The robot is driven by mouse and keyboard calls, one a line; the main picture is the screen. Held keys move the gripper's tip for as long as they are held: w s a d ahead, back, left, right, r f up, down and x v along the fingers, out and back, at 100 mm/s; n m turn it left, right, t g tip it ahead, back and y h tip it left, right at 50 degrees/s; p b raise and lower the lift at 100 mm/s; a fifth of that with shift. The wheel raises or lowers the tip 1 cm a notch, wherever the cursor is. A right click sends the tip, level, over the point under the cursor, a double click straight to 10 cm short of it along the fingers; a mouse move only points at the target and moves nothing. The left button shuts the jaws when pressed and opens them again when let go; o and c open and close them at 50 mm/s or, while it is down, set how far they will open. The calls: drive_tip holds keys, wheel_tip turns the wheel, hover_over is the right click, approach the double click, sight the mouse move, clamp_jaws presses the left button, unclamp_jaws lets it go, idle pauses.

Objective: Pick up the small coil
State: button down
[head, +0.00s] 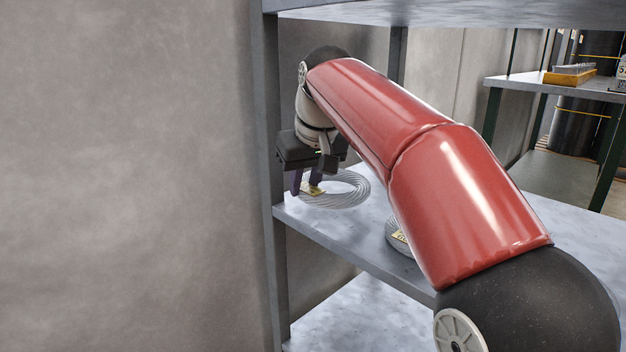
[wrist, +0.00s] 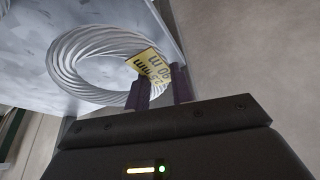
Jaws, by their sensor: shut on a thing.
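A ring-shaped coil of grey wire (head: 358,192) with a yellow label is at the left end of the grey shelf board (head: 325,228). My gripper (head: 306,186) is shut on the near left side of this coil, by the label. In the wrist view the coil (wrist: 62,62) lies roughly flat, and my dark fingers (wrist: 163,92) meet it beside the yellow tag (wrist: 151,66). I cannot tell if it touches the board. A second coil (head: 391,240) with a yellow label is on the board to the right, mostly hidden by my red arm.
A grey shelf post (head: 273,130) stands just left of my gripper. Another shelf board (head: 440,10) is overhead and a lower one (head: 345,318) is below. A concrete wall (head: 130,180) fills the left. A rack (head: 545,85) with boxes stands at the back right.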

drive_tip(key=s+a, duration=0.7)
drive_tip(key=s, duration=0.6)
drive_tip(key=shift+a+r, duration=0.1)
idle(0.5)
